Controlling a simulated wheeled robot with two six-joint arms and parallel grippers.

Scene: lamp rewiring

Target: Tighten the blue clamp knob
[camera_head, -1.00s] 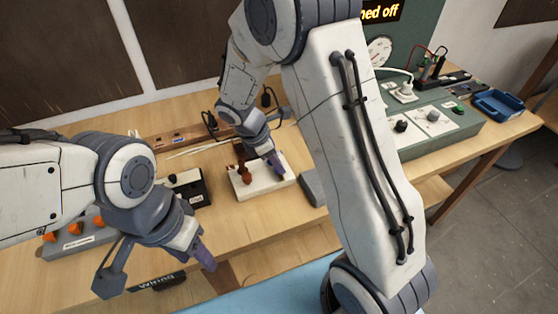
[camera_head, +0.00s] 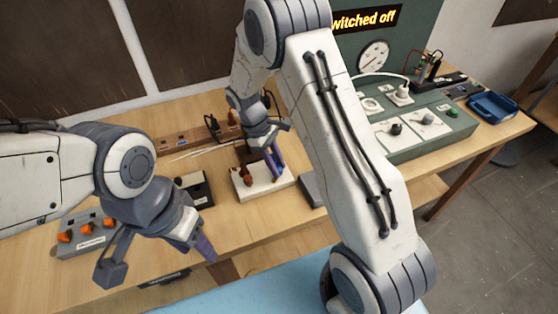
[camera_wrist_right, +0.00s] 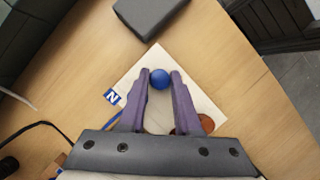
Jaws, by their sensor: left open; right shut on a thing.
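The blue clamp knob (camera_wrist_right: 160,79) is a small round ball between the purple fingertips of my right gripper (camera_wrist_right: 160,76) in the right wrist view. That gripper is shut on it, with a fingertip on each side. The knob belongs to a white block (camera_wrist_right: 204,100) marked with a blue N label (camera_wrist_right: 112,97). In the head view the block (camera_head: 262,186) lies on the table and my right gripper (camera_head: 275,166) reaches down to it, hiding the knob. My left gripper (camera_head: 206,247) is open and empty near the table's front edge.
A brown round knob (camera_wrist_right: 206,123) sits on the same block. A dark grey block (camera_head: 312,188) lies right of it and a black box (camera_head: 194,188) left. A box with orange knobs (camera_head: 88,232) stands front left. A green panel (camera_head: 425,125) and blue tray (camera_head: 493,106) are at right.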

